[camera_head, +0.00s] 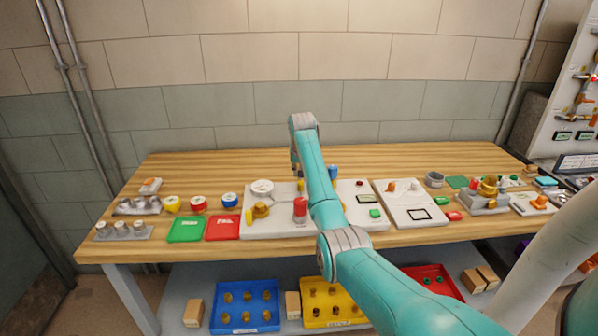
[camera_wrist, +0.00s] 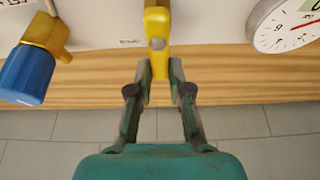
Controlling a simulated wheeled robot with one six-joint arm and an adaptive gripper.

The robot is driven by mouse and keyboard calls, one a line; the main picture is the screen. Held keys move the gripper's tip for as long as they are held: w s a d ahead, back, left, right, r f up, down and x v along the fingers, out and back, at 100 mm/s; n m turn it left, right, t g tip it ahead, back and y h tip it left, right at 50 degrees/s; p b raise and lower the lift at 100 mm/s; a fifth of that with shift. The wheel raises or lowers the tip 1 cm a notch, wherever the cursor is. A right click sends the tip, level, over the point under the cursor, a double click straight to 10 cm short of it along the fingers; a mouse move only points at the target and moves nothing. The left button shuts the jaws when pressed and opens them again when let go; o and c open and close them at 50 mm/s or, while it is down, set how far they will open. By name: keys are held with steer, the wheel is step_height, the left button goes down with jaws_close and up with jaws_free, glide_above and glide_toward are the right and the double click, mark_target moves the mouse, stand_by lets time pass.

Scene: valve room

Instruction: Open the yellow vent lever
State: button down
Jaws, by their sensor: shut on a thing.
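The yellow vent lever (camera_wrist: 157,35) stands at the top middle of the wrist view, with a round grey spot on its face. My gripper (camera_wrist: 159,72) is shut on the lever, one finger on each side of its lower end. In the head view my gripper (camera_head: 296,168) is small and partly hidden by my arm, over the back of the white panel (camera_head: 270,226). I cannot clearly make out the lever there.
A blue-handled brass valve (camera_wrist: 30,70) and a white dial gauge (camera_wrist: 285,25) flank the lever in the wrist view. A red cylinder (camera_head: 300,206) stands on the panel. Green (camera_head: 186,229) and red (camera_head: 222,228) plates lie left of the panel.

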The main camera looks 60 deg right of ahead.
steer(key=c, duration=1.1)
jaws_free()
steer(key=v, duration=1.2)
